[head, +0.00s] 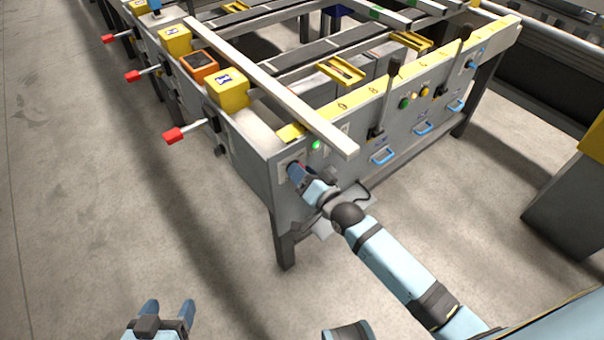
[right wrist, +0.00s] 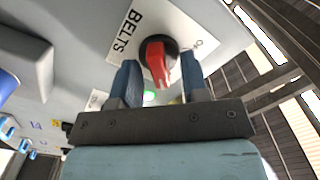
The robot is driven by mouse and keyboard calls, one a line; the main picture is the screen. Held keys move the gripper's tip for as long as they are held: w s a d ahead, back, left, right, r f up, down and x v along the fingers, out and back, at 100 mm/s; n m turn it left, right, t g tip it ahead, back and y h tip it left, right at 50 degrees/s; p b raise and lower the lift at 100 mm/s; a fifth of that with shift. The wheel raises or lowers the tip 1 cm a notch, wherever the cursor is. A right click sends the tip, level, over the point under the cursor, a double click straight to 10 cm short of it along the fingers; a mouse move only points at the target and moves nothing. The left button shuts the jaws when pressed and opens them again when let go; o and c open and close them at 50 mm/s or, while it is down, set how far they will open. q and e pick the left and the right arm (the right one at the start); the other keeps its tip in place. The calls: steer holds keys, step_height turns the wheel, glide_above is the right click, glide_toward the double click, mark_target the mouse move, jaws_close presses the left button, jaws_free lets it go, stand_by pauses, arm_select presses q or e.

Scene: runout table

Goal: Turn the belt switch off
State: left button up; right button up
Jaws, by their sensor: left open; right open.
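The belt switch (right wrist: 160,62) is a red rotary knob on a dark round base, on a white plate marked BELTS, seen in the right wrist view. My right gripper (right wrist: 158,80) is open with one blue finger on each side of the knob; I cannot tell whether they touch it. In the head view my right gripper (head: 295,170) is at the near corner of the table's end panel and hides the switch. A green lamp (head: 316,145) is lit beside it. My left gripper (head: 167,305) is open and empty at the bottom left, over the floor.
The runout table (head: 255,165) carries yellow blocks (head: 228,92) and levers with red handles (head: 174,135) along its left side. A pale bar (head: 275,92) lies across the top and overhangs the corner. Blue handles (head: 384,156) line the front panel. The floor at left is clear.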

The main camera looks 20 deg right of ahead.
jaws_close()
arm_select(q)
steer(key=shift+a+r+p, duration=0.1)
steer(key=shift+r+p, duration=0.2)
steer(key=shift+p, duration=0.15)
arm_select(e)
steer(key=shift+r+n, duration=0.1)
steer(key=shift+n, duration=0.2)
arm_select(q)
steer(key=shift+s+a+r+g+y+p, duration=0.35)
steer(key=shift+a+r+g+y+p, duration=0.25)
steer(key=shift+p, duration=3.6)
arm_select(e)
steer(key=shift+s+a+n, duration=0.1)
steer(key=shift+a+n, duration=0.05)
steer(key=shift+n, duration=4.15)
steer(key=shift+a+n, duration=0.1)
steer(key=shift+n, duration=4.2)
arm_select(q)
steer(key=shift+d+r, duration=0.1)
